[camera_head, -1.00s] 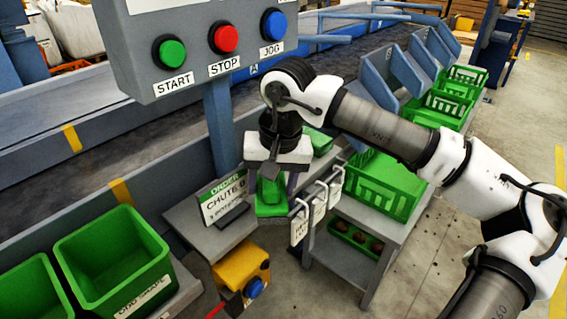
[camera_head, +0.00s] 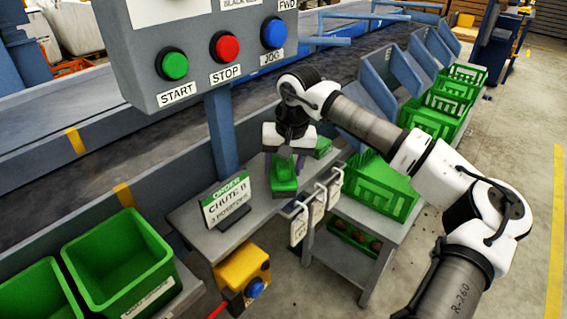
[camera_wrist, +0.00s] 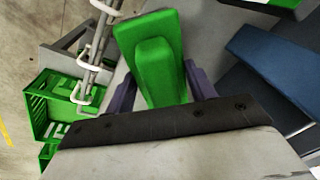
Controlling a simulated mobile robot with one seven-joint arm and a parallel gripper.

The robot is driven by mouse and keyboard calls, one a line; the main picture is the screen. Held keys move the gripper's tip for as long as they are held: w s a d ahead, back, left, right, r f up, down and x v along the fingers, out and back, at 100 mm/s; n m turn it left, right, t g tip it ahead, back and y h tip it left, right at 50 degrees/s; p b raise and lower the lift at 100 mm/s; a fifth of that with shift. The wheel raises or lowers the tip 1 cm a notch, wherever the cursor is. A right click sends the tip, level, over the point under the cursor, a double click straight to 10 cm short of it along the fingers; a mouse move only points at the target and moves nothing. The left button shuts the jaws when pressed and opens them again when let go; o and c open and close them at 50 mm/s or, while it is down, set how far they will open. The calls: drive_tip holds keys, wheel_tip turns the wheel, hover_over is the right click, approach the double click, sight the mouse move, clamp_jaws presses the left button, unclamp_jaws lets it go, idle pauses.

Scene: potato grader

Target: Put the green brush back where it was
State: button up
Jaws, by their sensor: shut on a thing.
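The green brush (camera_head: 284,182) is in my gripper (camera_head: 285,164), over the grey side table (camera_head: 205,240) and behind the hooks with white tags. In the wrist view the brush (camera_wrist: 160,62) shows as a green block with a raised handle, between the two purple-grey fingers of my gripper (camera_wrist: 161,88). The fingers are shut on it. I cannot tell whether its underside touches the table. Part of the brush is hidden by my gripper in the head view.
An order sign (camera_head: 227,203) reading "CHUTE B, 3 potatoes" stands left of the brush. White tags (camera_head: 318,205) hang from hooks at the table's front edge. A small green thing (camera_head: 323,148) lies behind, a green crate (camera_head: 380,190) to the right. The control box (camera_head: 205,60) overhangs.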

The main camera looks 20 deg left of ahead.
drive_tip(key=shift+f, duration=0.2)
drive_tip(key=o, duration=1)
drive_tip(key=shift+r, duration=0.1)
drive_tip(key=shift+s+d+r, duration=0.1)
drive_tip(key=shift+d+r, duration=0.1)
drive_tip(key=shift+r, duration=1.1)
drive_tip(key=shift+d+r, duration=0.25)
drive_tip(key=shift+r, duration=1)
drive_tip(key=shift+s+d+r, duration=0.1)
drive_tip(key=shift+d+r, duration=0.1)
drive_tip(key=shift+r, duration=1.1)
